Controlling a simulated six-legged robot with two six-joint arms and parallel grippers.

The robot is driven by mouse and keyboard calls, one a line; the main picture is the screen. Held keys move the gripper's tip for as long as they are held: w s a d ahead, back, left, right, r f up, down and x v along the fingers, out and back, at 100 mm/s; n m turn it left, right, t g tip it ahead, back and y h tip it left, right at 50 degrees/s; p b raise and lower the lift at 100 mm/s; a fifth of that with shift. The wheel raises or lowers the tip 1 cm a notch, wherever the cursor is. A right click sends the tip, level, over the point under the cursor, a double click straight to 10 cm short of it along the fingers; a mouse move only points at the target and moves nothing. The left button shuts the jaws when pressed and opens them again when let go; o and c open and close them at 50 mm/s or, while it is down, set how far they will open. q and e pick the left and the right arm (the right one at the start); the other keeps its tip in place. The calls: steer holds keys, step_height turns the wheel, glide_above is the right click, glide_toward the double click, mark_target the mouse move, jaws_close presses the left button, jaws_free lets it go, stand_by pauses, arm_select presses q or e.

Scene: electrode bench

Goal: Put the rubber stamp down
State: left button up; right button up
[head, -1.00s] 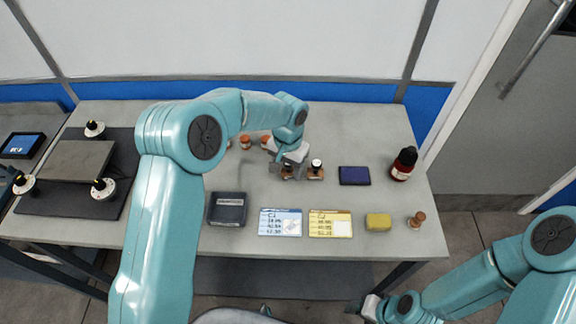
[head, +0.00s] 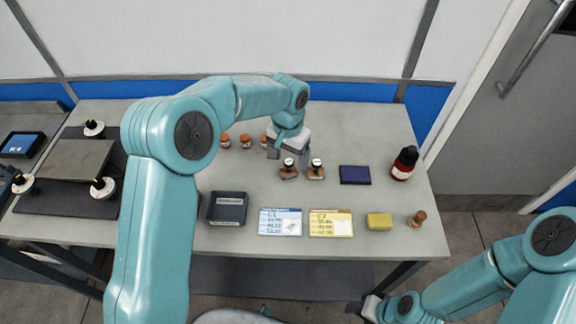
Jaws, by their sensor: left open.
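Two rubber stamps with wooden bases and dark, white-topped handles stand upright side by side on the grey bench: the left stamp (head: 289,170) and the right stamp (head: 316,170). My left gripper (head: 288,154) is open and empty just above and behind the left stamp, with its fingers apart. The left stamp rests on the bench, clear of the fingers as far as I can tell. My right gripper (head: 370,308) is low at the bottom, in front of the bench; its fingers are too small to read.
A dark blue ink pad (head: 355,175) and a dark red bottle (head: 404,163) stand to the right. In front lie a black tray (head: 227,208), a blue card (head: 280,222), a yellow card (head: 331,223), a yellow sponge (head: 379,222) and a small wooden stamp (head: 418,218). Orange-capped jars (head: 245,141) stand behind.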

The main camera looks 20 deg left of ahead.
mark_target(288, 163)
arm_select(q)
step_height(288, 163, up, 8)
steer(key=shift+s+f, duration=0.1)
steer(key=shift+f, duration=0.1)
steer(key=shift+s, duration=0.1)
stand_by(0.5)
